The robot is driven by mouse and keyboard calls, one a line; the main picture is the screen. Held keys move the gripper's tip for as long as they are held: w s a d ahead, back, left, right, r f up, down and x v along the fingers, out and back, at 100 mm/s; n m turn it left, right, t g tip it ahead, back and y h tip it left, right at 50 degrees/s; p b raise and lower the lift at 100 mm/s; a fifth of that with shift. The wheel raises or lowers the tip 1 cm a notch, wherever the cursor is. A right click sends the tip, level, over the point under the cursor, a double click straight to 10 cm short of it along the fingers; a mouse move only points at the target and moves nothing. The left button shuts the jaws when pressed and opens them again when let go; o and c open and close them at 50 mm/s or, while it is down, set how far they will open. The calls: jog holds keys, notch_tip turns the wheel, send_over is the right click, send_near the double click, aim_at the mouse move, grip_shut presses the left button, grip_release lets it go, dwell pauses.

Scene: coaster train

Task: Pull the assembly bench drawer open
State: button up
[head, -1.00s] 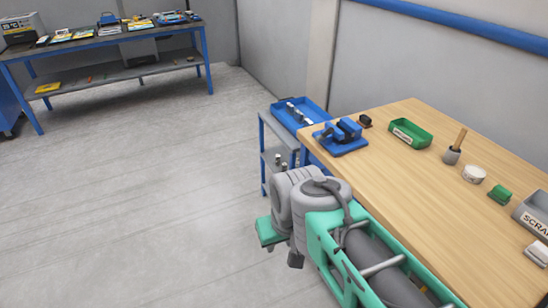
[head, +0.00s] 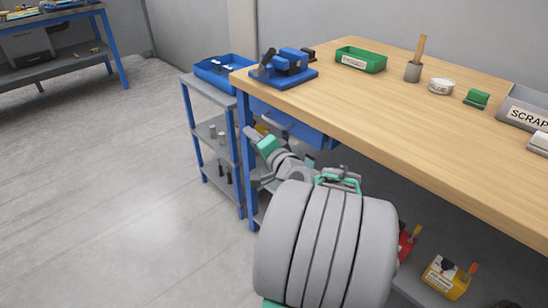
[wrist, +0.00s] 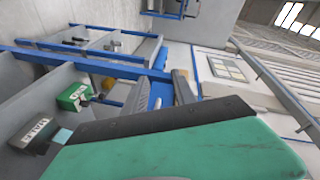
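The assembly bench (head: 400,125) has a wooden top and runs along the right of the head view. Its blue drawer (head: 308,133) hangs under the top near the left end, with a pale handle bar (head: 277,122) across its front. The drawer looks shut, though my arm covers part of the area below it. My gripper (head: 258,138) is just below and in front of the handle, apparently apart from it. In the wrist view, a large teal and dark part of my gripper fills the bottom.
A blue-legged shelf cart (head: 208,95) with a blue tray (head: 222,72) stands close to the bench's left end. A blue vise (head: 285,68) and green bin (head: 360,60) sit on top. The floor at left is clear.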

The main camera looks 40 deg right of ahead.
aim_at(274, 123)
jog(key=s+d+f+m+t+h+b, duration=0.15)
jog(key=s+d+m+h, duration=0.25)
jog(key=d, duration=0.4)
jog(key=x, duration=0.7)
jog(key=shift+w+a+r+b, duration=0.25)
jog(key=shift+a+b, duration=0.05)
jog(key=shift+b, duration=0.05)
jog(key=shift+c, duration=0.3)
grip_shut()
